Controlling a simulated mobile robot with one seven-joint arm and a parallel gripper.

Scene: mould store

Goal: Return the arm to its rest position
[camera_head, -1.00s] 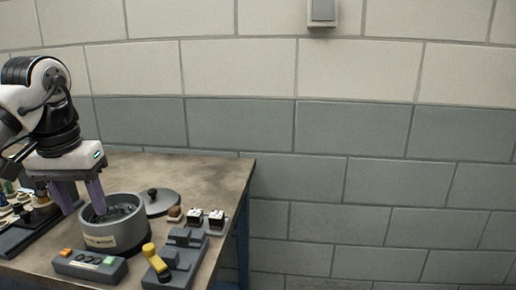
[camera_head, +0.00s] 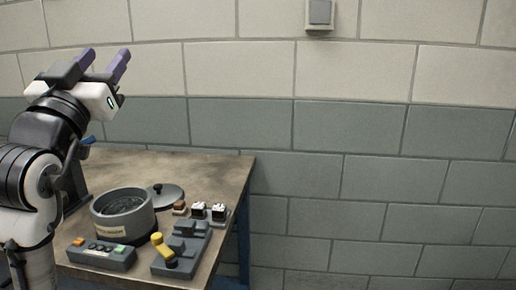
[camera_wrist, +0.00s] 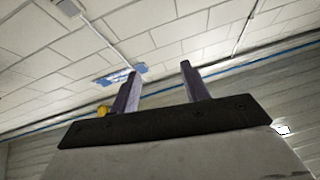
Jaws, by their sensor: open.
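My gripper (camera_head: 104,62) is raised above the left part of the workbench in the head view, pointing up and to the right. Its two purple-grey fingers are apart with nothing between them. In the wrist view my gripper (camera_wrist: 159,74) has its fingers spread against the ceiling (camera_wrist: 190,28). My arm is folded upright at the left edge of the head view and hides the left part of the bench.
The workbench (camera_head: 215,172) holds a round grey pot (camera_head: 125,222), a lid (camera_head: 168,197), a button box (camera_head: 100,255), a grey fixture with a yellow handle (camera_head: 163,248) and several small blocks (camera_head: 198,210). A block wall (camera_head: 350,130) stands behind.

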